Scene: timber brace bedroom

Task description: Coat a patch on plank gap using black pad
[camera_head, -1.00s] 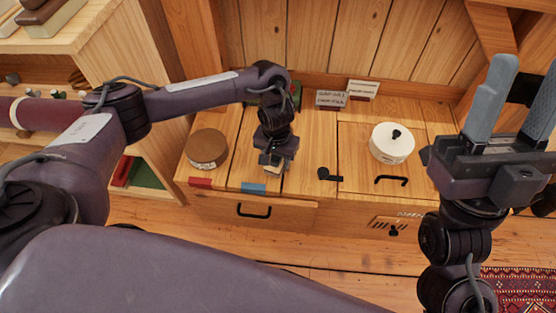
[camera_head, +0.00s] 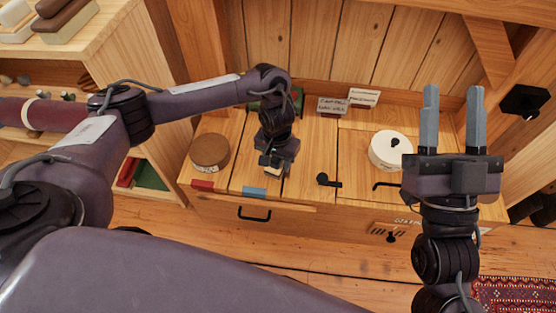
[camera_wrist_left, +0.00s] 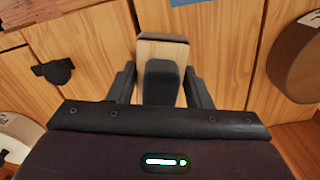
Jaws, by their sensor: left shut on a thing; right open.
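My left gripper (camera_head: 272,164) is low over the plank top (camera_head: 300,188) of the bench, pointing down. It is shut on a pale wooden block with a dark grip and a dark far edge, the pad (camera_wrist_left: 162,52), held between its fingers in the left wrist view. The pad's underside is hidden, so I cannot tell whether it touches the planks. Narrow seams run between the planks; I cannot tell which is the plank gap, and no coated patch is clear. My right gripper (camera_head: 453,115) is open and empty, fingers up, at the right.
A round brown-topped tin (camera_head: 210,151) stands left of my left gripper. A round white container (camera_head: 391,150) stands to the right. A black latch (camera_head: 325,180) lies between them. Red (camera_head: 202,186) and blue (camera_head: 254,191) strips mark the front edge. Small signs (camera_head: 331,106) stand behind.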

